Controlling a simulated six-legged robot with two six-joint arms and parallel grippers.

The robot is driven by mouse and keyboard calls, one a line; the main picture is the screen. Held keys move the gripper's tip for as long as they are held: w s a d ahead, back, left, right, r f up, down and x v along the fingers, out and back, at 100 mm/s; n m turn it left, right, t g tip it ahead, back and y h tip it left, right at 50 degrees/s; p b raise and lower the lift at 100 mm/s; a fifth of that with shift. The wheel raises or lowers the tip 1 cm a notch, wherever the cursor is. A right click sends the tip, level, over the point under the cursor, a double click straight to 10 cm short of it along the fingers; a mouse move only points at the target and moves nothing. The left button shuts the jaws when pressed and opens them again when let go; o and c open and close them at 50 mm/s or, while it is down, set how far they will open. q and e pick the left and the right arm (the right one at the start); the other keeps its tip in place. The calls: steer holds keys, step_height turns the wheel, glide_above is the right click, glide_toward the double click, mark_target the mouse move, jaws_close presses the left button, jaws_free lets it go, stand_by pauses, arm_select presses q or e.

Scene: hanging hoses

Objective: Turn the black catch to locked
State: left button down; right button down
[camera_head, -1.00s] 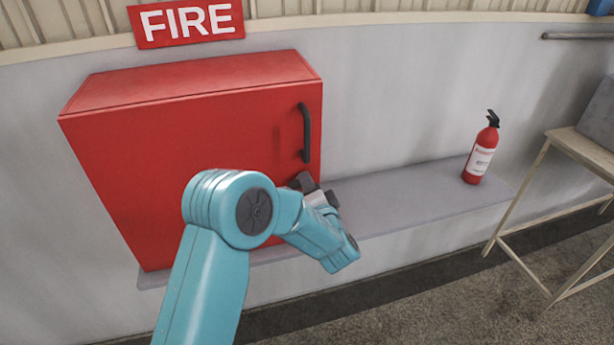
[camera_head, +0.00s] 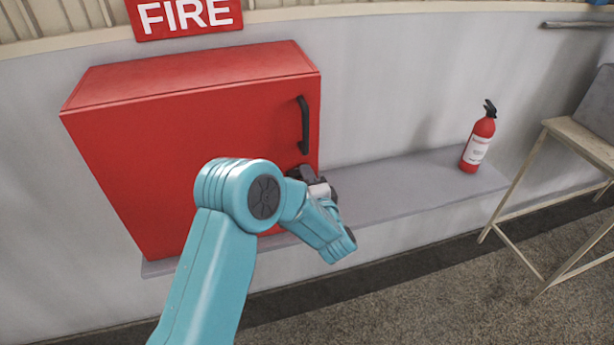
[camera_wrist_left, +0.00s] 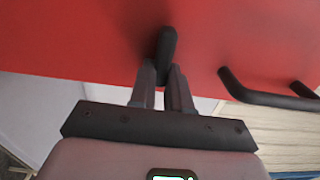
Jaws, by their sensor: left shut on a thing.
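The red cabinet (camera_head: 190,150) stands on a grey ledge against the wall, its door shut. A black bar handle (camera_head: 304,126) is on the right side of its front. The black catch (camera_wrist_left: 167,45) shows in the left wrist view as a short black lever on the red door. My left gripper (camera_wrist_left: 164,70) is shut on the catch, one finger on each side of it. In the head view the left gripper (camera_head: 305,174) is at the cabinet's lower right, below the handle, and the catch is hidden there. My right gripper is not in view.
A red fire extinguisher (camera_head: 478,140) stands on the grey ledge (camera_head: 400,188) to the right. A wooden-framed table or bench (camera_head: 560,160) is at the far right. A red FIRE sign (camera_head: 187,17) is above the cabinet. The ledge between cabinet and extinguisher is clear.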

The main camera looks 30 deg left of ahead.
arm_select(q)
steer(key=c, duration=1.1)
jaws_free()
steer(key=b+v, duration=0.3)
steer(key=v, duration=1.3)
steer(key=shift+s+d+b, duration=0.1)
steer(key=shift+s+b, duration=0.05)
steer(key=shift+b, duration=0.25)
